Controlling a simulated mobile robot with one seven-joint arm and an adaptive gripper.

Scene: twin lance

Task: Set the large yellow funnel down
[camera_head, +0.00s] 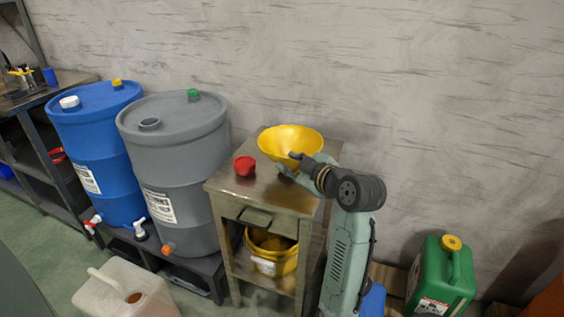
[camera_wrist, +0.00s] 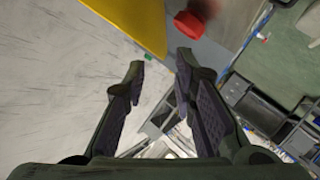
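The large yellow funnel (camera_head: 288,138) is at the back right of the metal cabinet's top (camera_head: 254,188), wide mouth up. Its lower part is hidden, so I cannot tell how it rests there. My gripper (camera_head: 298,160) is at the funnel's front right side. In the wrist view my gripper (camera_wrist: 161,66) has its two fingers apart with nothing between them. The yellow funnel wall (camera_wrist: 138,18) shows just beyond the fingertips, at the top.
A small red object (camera_head: 245,166) stands on the cabinet top, left of the funnel; it also shows in the wrist view (camera_wrist: 190,24). A yellow bucket (camera_head: 270,252) sits on the cabinet's lower shelf. A grey barrel (camera_head: 175,170) stands close left. A green canister (camera_head: 440,275) stands at right.

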